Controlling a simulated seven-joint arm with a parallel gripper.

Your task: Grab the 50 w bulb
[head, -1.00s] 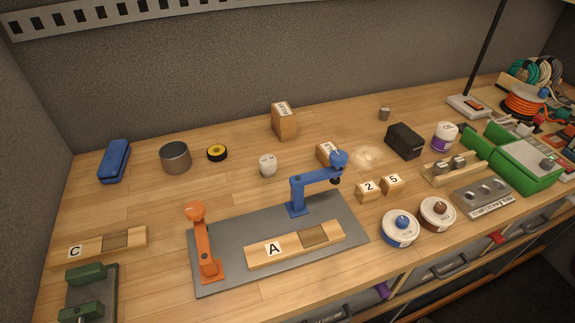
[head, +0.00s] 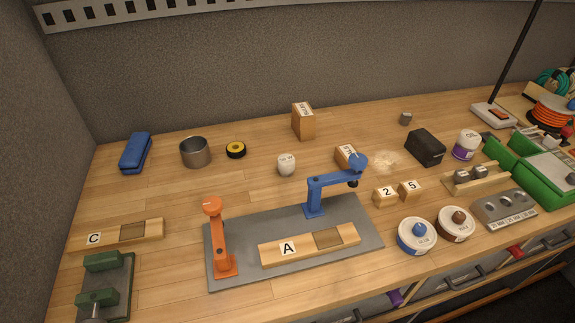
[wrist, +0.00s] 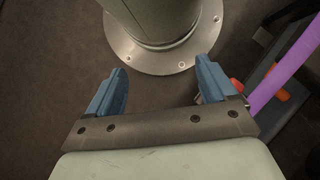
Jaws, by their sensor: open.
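A small white rounded object (head: 286,164) stands on the wooden bench in the head view, behind the grey plate. It looks like the bulb; dark marks on its top seem to read 50 W but are too small to be sure. My gripper (wrist: 160,66) shows only in the wrist view. Its two blue fingers are wide apart with nothing between them. The bulb is not in the wrist view, so my gripper is away from it.
A grey plate (head: 228,267) with orange (head: 219,238) and blue (head: 333,184) posts stands in front of the bulb. A metal cup (head: 195,153), yellow-black tape roll (head: 236,150) and cardboard box (head: 303,122) are nearby. Bare wood lies around the bulb.

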